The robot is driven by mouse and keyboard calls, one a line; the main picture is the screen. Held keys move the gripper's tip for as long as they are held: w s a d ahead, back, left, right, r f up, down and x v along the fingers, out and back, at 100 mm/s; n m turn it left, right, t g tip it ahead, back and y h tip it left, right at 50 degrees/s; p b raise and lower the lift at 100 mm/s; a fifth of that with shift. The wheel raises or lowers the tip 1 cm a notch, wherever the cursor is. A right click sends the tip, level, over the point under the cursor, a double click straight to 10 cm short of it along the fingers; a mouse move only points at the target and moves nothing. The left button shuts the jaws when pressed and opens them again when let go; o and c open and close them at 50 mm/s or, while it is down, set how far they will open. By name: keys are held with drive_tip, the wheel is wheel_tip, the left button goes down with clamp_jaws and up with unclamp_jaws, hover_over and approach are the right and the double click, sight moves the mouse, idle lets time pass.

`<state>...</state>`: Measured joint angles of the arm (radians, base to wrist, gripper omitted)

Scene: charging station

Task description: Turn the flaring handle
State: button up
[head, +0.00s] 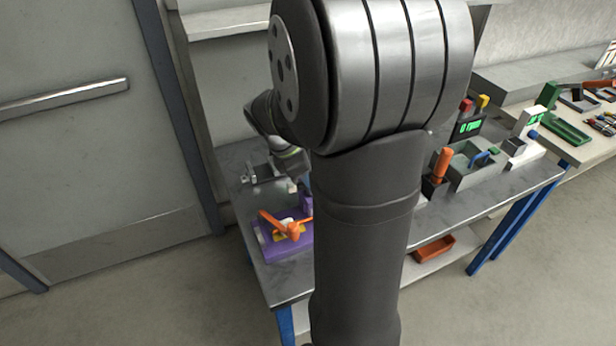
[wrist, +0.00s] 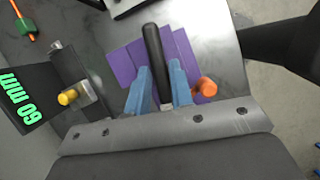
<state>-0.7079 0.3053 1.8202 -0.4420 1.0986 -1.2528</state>
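An orange handle (head: 290,228) sits on a purple base (head: 268,247) at the left end of the workbench. In the wrist view, a purple block (wrist: 126,66) lies behind the blue fingers of my gripper (wrist: 162,70). An orange round end (wrist: 207,86) shows just right of the fingers. A black rod (wrist: 153,45) runs up between the two fingers, which stand apart; I cannot tell whether they touch it. In the head view my wrist is above the back left of the bench, and my dark arm hides the middle of the bench.
A black box with a green display (wrist: 22,105) and a yellow knob (wrist: 68,97) stand left in the wrist view. On the right of the bench are an orange-handled tool (head: 442,165) and a grey bin (head: 470,175). An orange tray (head: 434,249) is on the lower shelf.

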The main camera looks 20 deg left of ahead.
clamp_jaws()
drive_tip(key=shift+m, duration=0.3)
drive_tip(key=m+g, duration=0.1)
drive_tip(key=m, duration=0.1)
drive_tip(key=m+g, duration=0.1)
drive_tip(key=m, duration=0.2)
drive_tip(key=shift+w+m+h, duration=0.2)
drive_tip(key=shift+m+h, duration=0.1)
drive_tip(key=shift+h, duration=0.1)
drive_tip(key=m+g, duration=0.2)
drive_tip(key=m, duration=0.3)
drive_tip(key=shift+w, duration=0.15)
drive_tip(key=shift+m, duration=0.4)
drive_tip(key=shift+o, duration=2.3)
unclamp_jaws()
